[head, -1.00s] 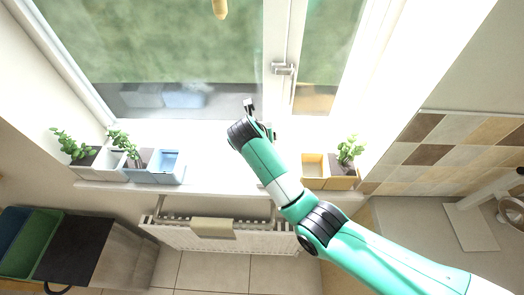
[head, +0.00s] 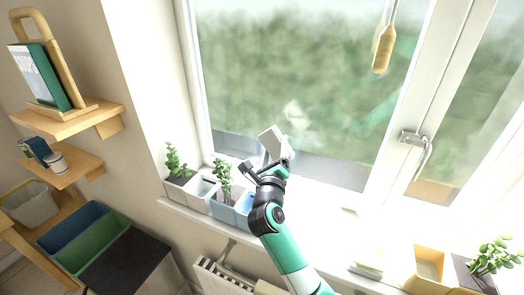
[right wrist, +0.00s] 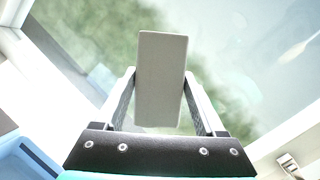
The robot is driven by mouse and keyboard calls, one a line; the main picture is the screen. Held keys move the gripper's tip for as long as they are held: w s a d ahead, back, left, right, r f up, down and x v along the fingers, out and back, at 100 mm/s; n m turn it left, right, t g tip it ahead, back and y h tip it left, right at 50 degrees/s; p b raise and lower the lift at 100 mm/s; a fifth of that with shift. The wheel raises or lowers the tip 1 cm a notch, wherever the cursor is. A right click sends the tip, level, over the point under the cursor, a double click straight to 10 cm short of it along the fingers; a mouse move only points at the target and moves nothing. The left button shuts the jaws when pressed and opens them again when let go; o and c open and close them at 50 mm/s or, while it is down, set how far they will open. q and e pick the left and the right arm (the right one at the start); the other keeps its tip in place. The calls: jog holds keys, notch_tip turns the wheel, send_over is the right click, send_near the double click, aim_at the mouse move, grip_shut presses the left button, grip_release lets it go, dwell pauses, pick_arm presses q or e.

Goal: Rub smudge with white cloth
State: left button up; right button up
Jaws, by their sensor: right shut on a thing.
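The white cloth (head: 271,140) is a pale, flat rectangular block; it also shows in the right wrist view (right wrist: 160,80). My right gripper (head: 266,166) is shut on it, with one finger on each side, and holds it up in front of the window pane. A whitish smudge (head: 294,113) shows on the glass, just above and right of the cloth in the head view. I cannot tell whether the cloth touches the glass. My left gripper is not in view.
Planters with plants (head: 223,178) and a blue pot (head: 243,207) stand on the sill below my right gripper. The window handle (head: 416,140) is to the right. A wooden-ended hanging thing (head: 383,50) is at the upper right. Shelves (head: 75,115) are on the left wall.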

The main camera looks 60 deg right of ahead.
jog(key=shift+s+d+f+h+b, duration=0.15)
jog(key=shift+d+f+h, duration=0.1)
jog(key=shift+f, duration=0.15)
jog(key=shift+s+d+f+h+b, duration=0.1)
jog(key=shift+s+f+h, duration=0.1)
jog(key=shift+f, duration=0.15)
jog(key=shift+s+d+f+h+b, duration=0.15)
jog(key=shift+d+f+h, duration=0.1)
jog(key=shift+f, duration=0.15)
jog(key=shift+s+d+t+h, duration=0.1)
jog(key=shift+t+h, duration=0.2)
jog(key=shift+d, duration=0.15)
jog(key=b, duration=0.2)
send_near(290, 132)
jog(key=w+d+r, duration=0.2)
jog(key=shift+w+d+f+b, duration=0.15)
jog(key=shift+d+b, duration=0.25)
jog(key=shift+d, duration=0.5)
jog(key=shift+w+d, duration=0.25)
jog(key=shift+d, duration=0.65)
